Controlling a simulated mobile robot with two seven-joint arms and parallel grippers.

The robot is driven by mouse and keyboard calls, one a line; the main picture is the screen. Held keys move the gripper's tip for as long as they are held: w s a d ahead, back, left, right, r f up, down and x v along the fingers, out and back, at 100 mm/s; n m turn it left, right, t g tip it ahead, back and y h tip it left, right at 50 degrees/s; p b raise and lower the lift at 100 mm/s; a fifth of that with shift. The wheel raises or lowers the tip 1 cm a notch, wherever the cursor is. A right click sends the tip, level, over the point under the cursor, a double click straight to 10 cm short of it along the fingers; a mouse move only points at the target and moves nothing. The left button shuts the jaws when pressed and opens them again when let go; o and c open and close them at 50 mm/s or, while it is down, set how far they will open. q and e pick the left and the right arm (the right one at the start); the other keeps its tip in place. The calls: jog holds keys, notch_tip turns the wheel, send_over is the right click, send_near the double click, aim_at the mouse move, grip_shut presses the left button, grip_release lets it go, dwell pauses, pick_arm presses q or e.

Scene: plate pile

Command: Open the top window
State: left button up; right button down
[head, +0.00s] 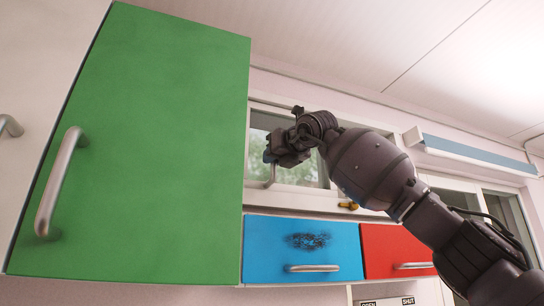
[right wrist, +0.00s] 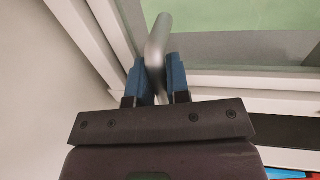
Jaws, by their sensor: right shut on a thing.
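The top window is a white-framed pane (head: 300,173) high on the wall, with green foliage behind the glass. A grey metal handle (head: 270,176) hangs at its left side, beside the green cabinet. My right gripper (head: 272,156) is at this handle, its arm reaching in from the lower right. In the right wrist view, the blue fingers of my right gripper (right wrist: 156,82) are closed on both sides of the handle (right wrist: 158,40). The window frame (right wrist: 240,82) runs close beside the fingers. The arm hides the window's right part. My left gripper is not in view.
A large green cabinet door (head: 150,140) with a metal handle stands close on the left. Below the window are a blue drawer (head: 265,235) and a red drawer (head: 385,240). A blue-and-white wall fixture (head: 475,152) is at the right.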

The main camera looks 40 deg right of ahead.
jog(key=s+d+p, duration=0.2)
jog(key=d+p, duration=0.1)
jog(key=d, duration=0.7)
jog(key=s+d+p, duration=0.3)
jog(key=d, duration=0.7)
jog(key=shift+d, duration=0.15)
jog(key=c, duration=1.1)
grip_release()
pick_arm(q)
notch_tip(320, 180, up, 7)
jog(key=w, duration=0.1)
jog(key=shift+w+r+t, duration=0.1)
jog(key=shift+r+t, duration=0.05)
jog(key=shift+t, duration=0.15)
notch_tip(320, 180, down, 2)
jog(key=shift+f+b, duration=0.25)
jog(key=shift+b, duration=1)
pick_arm(e)
jog(key=s, duration=1)
jog(key=shift+s+a, duration=0.25)
jog(key=shift+s, duration=0.15)
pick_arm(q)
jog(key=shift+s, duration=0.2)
